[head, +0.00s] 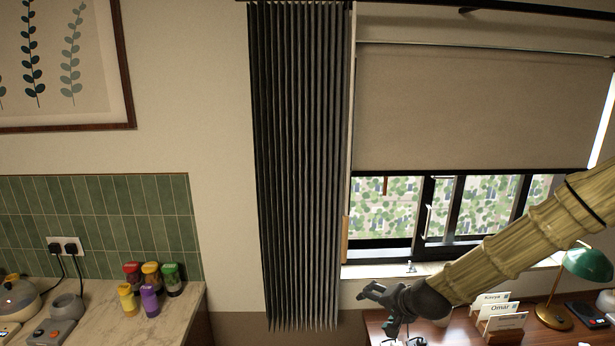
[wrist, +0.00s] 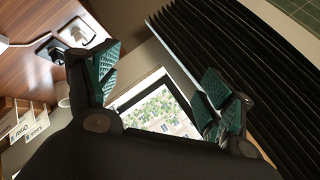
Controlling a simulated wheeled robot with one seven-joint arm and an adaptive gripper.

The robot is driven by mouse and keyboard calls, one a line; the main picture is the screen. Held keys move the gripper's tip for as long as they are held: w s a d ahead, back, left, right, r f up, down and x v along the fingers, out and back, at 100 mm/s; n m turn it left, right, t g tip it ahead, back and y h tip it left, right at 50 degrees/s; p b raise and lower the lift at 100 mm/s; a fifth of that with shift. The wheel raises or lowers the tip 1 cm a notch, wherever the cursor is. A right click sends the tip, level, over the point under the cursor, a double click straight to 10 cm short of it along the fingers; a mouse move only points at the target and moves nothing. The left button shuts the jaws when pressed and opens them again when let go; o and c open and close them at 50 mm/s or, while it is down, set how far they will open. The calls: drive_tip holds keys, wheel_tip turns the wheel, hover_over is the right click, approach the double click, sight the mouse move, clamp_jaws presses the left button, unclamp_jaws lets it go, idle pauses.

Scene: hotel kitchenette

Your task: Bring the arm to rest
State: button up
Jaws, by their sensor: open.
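My gripper (head: 378,308) is at the lower middle of the head view, at the end of my arm, which reaches in from the right. It is in front of the window sill and above the left part of the wooden desk (head: 455,318). In the wrist view my gripper (wrist: 162,88) has its two green-padded fingers spread wide apart. Nothing is held between them; the window (wrist: 155,112) shows through the gap.
A dark pleated curtain (head: 300,160) hangs left of the gripper. Name cards (head: 498,318) and a green lamp (head: 588,265) stand on the desk below my arm. A counter (head: 95,318) with several spice jars (head: 151,275) is at the left.

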drive_tip(key=s+f+n+g+h, duration=0.2)
drive_tip(key=s+f+n+g, duration=0.2)
drive_tip(key=s+f, duration=1.75)
drive_tip(key=s+d+f+n+g+h, duration=0.15)
drive_tip(key=s+f, duration=0.25)
drive_tip(key=s, duration=0.8)
drive_tip(key=s+d+f+n+g, duration=0.2)
drive_tip(key=s+f+g, duration=0.15)
drive_tip(key=s, duration=0.85)
wheel_tip(320, 180, down, 27)
drive_tip(key=t+b, duration=0.1)
drive_tip(key=b, duration=2.5)
drive_tip(key=shift+w+d+b, duration=0.2)
drive_tip(key=shift+w+b, duration=0.1)
drive_tip(key=shift+w, duration=0.05)
